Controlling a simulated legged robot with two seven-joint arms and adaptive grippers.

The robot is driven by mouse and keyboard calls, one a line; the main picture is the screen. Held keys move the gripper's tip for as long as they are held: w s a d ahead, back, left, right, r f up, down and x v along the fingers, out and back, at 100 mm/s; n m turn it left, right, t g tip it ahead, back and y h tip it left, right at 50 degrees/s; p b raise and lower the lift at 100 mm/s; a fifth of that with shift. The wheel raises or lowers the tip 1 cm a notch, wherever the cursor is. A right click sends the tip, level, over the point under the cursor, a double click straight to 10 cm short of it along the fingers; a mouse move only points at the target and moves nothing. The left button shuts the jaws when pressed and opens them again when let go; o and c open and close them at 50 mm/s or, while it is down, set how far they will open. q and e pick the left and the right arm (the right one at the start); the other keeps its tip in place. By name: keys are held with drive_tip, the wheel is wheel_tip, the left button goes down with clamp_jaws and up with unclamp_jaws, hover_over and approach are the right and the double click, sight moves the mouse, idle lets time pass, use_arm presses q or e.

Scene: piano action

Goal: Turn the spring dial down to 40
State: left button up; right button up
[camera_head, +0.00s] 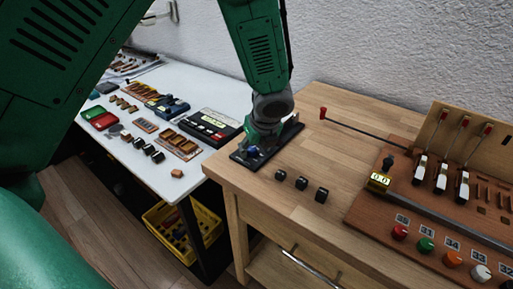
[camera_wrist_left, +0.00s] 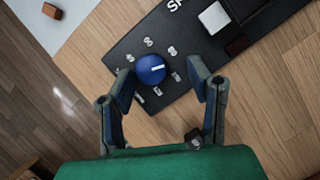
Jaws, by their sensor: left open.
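The spring dial is a round blue knob (camera_wrist_left: 151,70) with a white pointer line, set on a black panel (camera_wrist_left: 185,40) with white markings around it. My right gripper is not in view.
Three black cubes (camera_head: 300,183) lie on the wooden bench (camera_head: 260,203) near the panel. A red-tipped rod (camera_head: 350,128) leads to a board (camera_head: 378,218) with coloured knobs and hammers at the right. A white table (camera_head: 160,84) with several parts stands at the left.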

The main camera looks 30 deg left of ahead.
use_arm(q)
drive_tip(key=shift+a, duration=0.3)
drive_tip(key=c, duration=0.6)
drive_tip(key=shift+s+a+f, duration=0.1)
drive_tip(key=shift+a, duration=0.2)
clamp_jaws()
drive_tip(key=shift+a, duration=0.2)
drive_tip(key=shift+d, duration=0.3)
drive_tip(key=shift+f, duration=0.1)
drive_tip(key=o, duration=0.6)
unclamp_jaws()
drive_tip(key=v, duration=1.2)
